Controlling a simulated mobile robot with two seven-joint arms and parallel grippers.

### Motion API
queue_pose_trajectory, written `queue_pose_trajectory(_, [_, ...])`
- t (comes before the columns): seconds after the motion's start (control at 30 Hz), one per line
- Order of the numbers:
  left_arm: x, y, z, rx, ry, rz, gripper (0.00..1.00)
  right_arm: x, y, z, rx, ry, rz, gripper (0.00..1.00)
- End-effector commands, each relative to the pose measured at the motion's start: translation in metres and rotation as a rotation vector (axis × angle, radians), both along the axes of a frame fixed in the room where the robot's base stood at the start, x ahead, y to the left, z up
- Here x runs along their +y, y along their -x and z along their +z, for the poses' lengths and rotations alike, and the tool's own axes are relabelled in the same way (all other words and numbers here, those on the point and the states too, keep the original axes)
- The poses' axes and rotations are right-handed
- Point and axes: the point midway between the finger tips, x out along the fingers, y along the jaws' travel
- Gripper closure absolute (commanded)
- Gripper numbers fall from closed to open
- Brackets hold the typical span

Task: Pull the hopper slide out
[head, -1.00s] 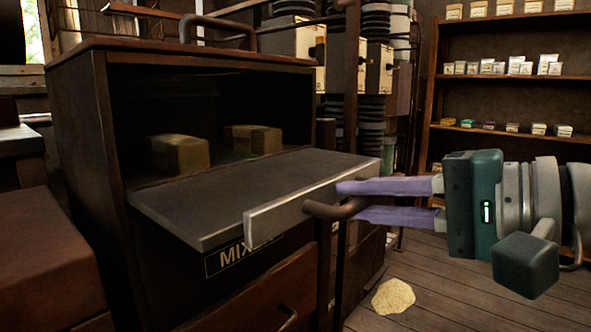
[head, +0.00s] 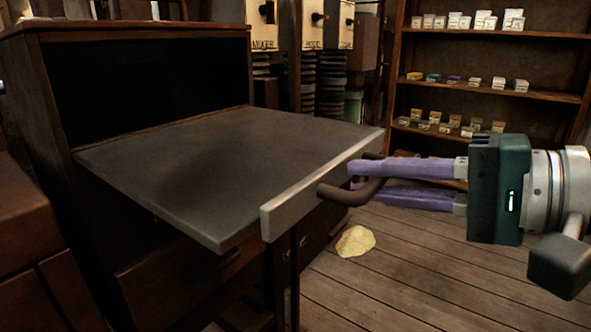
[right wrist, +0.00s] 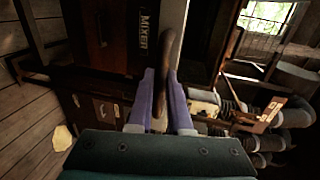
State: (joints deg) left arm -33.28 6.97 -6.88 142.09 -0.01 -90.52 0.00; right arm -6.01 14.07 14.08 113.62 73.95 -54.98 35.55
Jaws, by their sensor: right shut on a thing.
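The hopper slide (head: 225,165) is a flat dark grey plate with a pale metal front strip (head: 300,200). It juts far out of the dark wooden cabinet (head: 60,100) in the head view. A brown bar handle (head: 333,195) stands out from the strip. My right gripper (head: 352,182), with purple fingers, is shut on this handle from the right. In the right wrist view the handle (right wrist: 167,60) runs between the two fingers. The slide's back end is hidden inside the cabinet. My left gripper is not in view.
A shelf (head: 490,93) with small boxes stands at the back right. Machines with black ribbed columns (head: 331,80) stand behind the slide. A pale yellow heap (head: 355,241) lies on the plank floor (head: 400,285), which is open below my right arm. A brown box (head: 35,225) stands at left.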

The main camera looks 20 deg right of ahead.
Motion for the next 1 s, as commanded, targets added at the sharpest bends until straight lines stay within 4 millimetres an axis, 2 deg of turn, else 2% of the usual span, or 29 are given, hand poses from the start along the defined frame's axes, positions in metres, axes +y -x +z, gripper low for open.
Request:
queue_pose_trajectory(0.2, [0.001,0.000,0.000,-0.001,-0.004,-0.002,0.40,-0.001,0.000,0.000,0.001,0.001,-0.001,1.00])
queue_pose_trajectory(0.23, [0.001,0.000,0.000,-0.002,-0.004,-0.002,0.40,-0.001,0.000,0.000,0.001,0.001,-0.001,0.81])
queue_pose_trajectory(0.5, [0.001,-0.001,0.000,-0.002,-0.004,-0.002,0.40,0.000,0.000,0.000,0.000,0.000,0.000,0.53])
queue_pose_trajectory(0.77, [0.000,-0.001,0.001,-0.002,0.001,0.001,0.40,-0.002,0.002,0.001,0.000,0.000,0.000,0.53])
queue_pose_trajectory(0.87, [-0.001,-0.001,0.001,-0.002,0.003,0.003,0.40,-0.008,0.010,0.002,0.001,0.001,-0.001,0.53])
queue_pose_trajectory(1.0, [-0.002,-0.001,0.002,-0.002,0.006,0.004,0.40,-0.024,0.031,0.007,0.004,0.003,-0.001,0.53])
